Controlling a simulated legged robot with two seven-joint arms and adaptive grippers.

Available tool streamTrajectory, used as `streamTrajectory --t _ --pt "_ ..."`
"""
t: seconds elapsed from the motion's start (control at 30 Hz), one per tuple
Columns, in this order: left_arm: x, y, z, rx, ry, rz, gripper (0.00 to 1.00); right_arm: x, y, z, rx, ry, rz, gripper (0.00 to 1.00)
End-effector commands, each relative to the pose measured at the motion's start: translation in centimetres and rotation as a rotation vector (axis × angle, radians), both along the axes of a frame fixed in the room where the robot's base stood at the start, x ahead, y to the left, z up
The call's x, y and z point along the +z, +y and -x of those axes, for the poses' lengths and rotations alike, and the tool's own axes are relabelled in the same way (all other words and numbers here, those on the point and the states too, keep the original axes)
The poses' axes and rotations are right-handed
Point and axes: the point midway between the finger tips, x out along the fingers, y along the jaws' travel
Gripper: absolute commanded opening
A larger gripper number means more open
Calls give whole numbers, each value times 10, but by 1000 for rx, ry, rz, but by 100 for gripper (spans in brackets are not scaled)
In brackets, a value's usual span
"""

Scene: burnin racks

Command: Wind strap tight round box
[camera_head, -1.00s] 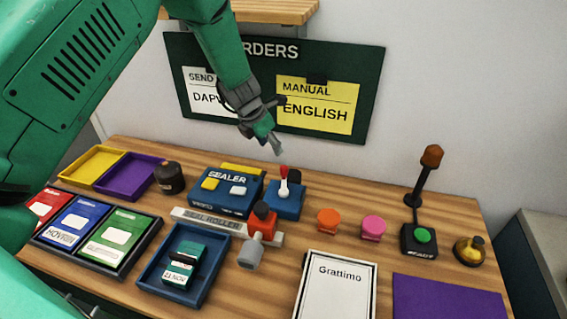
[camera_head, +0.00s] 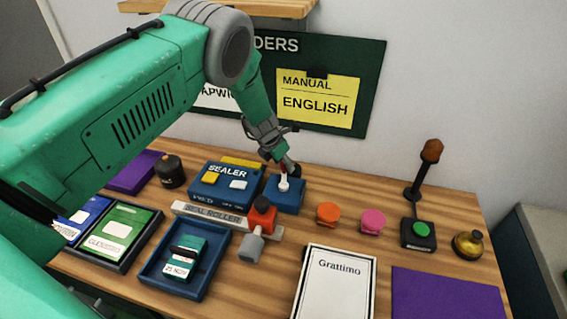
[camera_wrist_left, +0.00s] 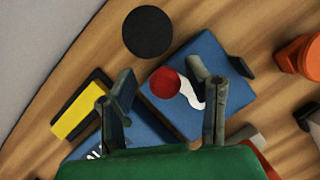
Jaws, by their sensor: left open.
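My left gripper (camera_head: 284,167) is open over the blue lever unit (camera_head: 290,203) beside the sealer. In the left wrist view its two fingers (camera_wrist_left: 160,70) stand apart on either side of the lever's red knob (camera_wrist_left: 165,83); I cannot tell whether they touch it. The lever's white base (camera_head: 284,184) shows below the gripper, with the knob partly hidden. The blue sealer (camera_head: 207,188) is just left of the unit. A white box-like item marked Grattimo (camera_head: 337,290) lies at the front. I cannot make out a strap. My right gripper is out of view.
The seal roller (camera_head: 211,220) with its red and grey handle lies before the sealer. A blue tray (camera_head: 153,272) holds a date stamp. Orange (camera_head: 327,213) and pink (camera_head: 373,221) knobs, a green button (camera_head: 421,229) and a purple mat (camera_head: 440,297) are rightward.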

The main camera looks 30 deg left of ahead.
Motion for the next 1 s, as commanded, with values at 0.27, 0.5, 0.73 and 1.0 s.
streamTrajectory --t 0.27,0.5,0.73,1.0 --pt "1 -2 0 -1 0 -1 0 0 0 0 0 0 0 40" --pt "2 -2 -1 -3 -2 2 0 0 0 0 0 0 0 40" --pt "2 -2 -1 -18 -3 3 0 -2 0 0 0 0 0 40" --pt "1 -7 -4 -131 -4 1 0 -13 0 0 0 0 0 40"
